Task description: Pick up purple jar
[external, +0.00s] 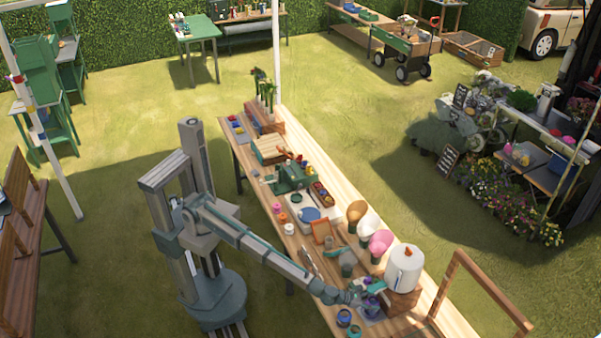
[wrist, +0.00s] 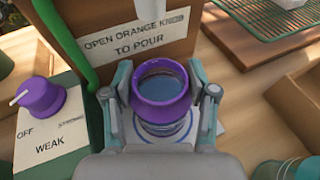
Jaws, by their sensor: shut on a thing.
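The purple jar (wrist: 160,92) is a small round pot with a wide open mouth and dark contents, seen from above in the wrist view. My gripper (wrist: 161,105) has one finger on each side of the jar and is shut on it. A white surface with blue ring markings shows under the jar; I cannot tell whether the jar touches it. In the external view my gripper (external: 368,297) is at the near end of the long table, and the jar is small and partly hidden there.
A wooden box (wrist: 125,30) labelled "OPEN ORANGE KNOB TO POUR" stands close behind the jar. A purple knob (wrist: 42,97) on a panel marked "WEAK" is at left, with a green tube (wrist: 68,40) beside it. A wire rack (wrist: 265,35) lies at upper right. A white dispenser (external: 404,268) stands nearby.

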